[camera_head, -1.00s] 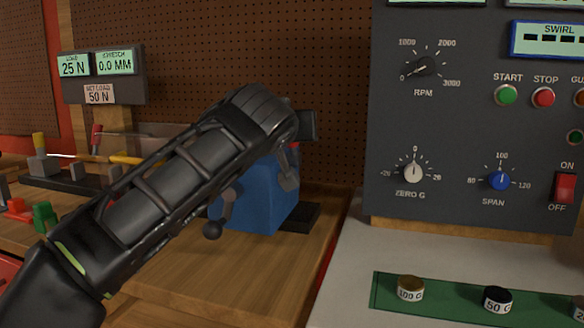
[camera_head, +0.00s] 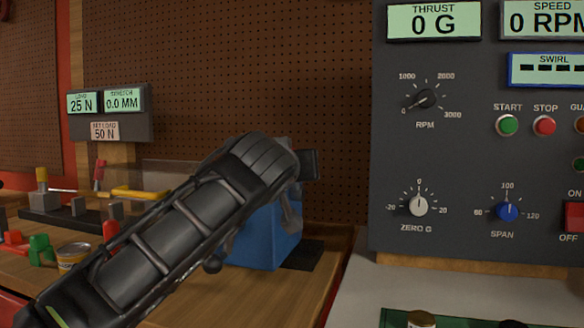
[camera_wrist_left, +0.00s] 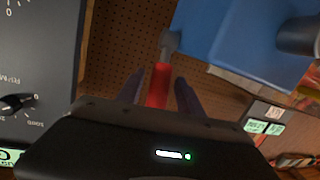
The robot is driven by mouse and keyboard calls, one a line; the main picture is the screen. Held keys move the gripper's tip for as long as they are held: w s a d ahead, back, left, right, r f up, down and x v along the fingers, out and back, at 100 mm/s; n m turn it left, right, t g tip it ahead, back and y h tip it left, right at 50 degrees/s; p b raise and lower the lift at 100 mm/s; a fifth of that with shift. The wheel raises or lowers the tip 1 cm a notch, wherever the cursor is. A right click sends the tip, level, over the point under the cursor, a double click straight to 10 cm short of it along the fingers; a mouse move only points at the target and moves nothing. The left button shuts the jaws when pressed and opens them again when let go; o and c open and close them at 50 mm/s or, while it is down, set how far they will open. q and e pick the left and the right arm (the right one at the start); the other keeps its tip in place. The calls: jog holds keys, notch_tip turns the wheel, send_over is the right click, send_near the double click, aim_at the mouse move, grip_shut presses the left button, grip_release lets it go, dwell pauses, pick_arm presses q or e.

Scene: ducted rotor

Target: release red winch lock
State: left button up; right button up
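The blue winch body (camera_head: 265,238) stands on the wooden bench, partly hidden behind my left arm in the head view. It also shows at the top of the left wrist view (camera_wrist_left: 250,40). The red lock lever (camera_wrist_left: 159,85) sticks out from a grey pivot beside the blue body. My left gripper (camera_wrist_left: 160,82) has its two dark fingers on either side of the red lever, with a gap showing on both sides. It looks open around the lever, not clamped. In the head view its fingertips and the lever are hidden behind the wrist. My right gripper is in neither view.
A dark control panel (camera_head: 470,160) with knobs and buttons stands right of the winch. A load display (camera_head: 108,110) is at the left. A green block (camera_head: 41,248), a tin (camera_head: 73,256) and clamp parts lie on the bench's left. Pegboard (camera_head: 230,70) closes the back.

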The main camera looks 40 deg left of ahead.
pick_arm(q)
jog(key=shift+s, duration=0.1)
jog(key=v, duration=0.7)
jog(key=shift+s+d, duration=0.25)
jog(key=shift+s, duration=0.05)
dwell(0.5)
